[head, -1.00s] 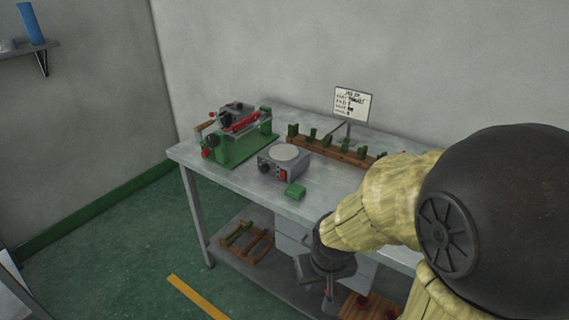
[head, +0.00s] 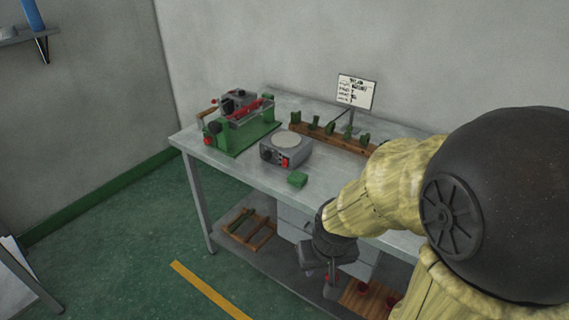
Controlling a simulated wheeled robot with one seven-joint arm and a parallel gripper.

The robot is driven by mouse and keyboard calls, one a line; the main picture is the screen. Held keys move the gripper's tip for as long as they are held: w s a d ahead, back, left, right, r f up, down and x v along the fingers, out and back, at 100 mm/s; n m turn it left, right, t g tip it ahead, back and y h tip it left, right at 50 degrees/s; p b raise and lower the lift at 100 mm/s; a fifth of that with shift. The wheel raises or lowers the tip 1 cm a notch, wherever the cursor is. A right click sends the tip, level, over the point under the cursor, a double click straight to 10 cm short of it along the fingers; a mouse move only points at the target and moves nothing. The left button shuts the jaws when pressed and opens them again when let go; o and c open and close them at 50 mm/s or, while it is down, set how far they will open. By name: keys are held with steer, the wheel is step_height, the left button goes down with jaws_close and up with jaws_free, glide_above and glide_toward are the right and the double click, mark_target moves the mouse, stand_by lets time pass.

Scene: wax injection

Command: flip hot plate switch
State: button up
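The hot plate (head: 287,151) is a grey box with a round pale top, standing on the metal workbench (head: 225,161) near its front edge. Its red switch (head: 285,162) is on the front face, right of a dark knob (head: 266,154). My gripper (head: 331,278) hangs in front of the bench, below the tabletop level and to the right of the hot plate, apart from it. It points downward. Its fingers are small and dark here, so I cannot tell whether they are open.
A green block (head: 297,179) lies on the bench right in front of the hot plate. A green machine (head: 238,127) stands left, a wooden rack with green pieces (head: 331,136) behind, and a sign (head: 356,92) at the back. The lower shelf holds wooden frames (head: 249,230).

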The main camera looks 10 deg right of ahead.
steer(key=shift+c, duration=0.3)
jaws_close()
stand_by(1.4)
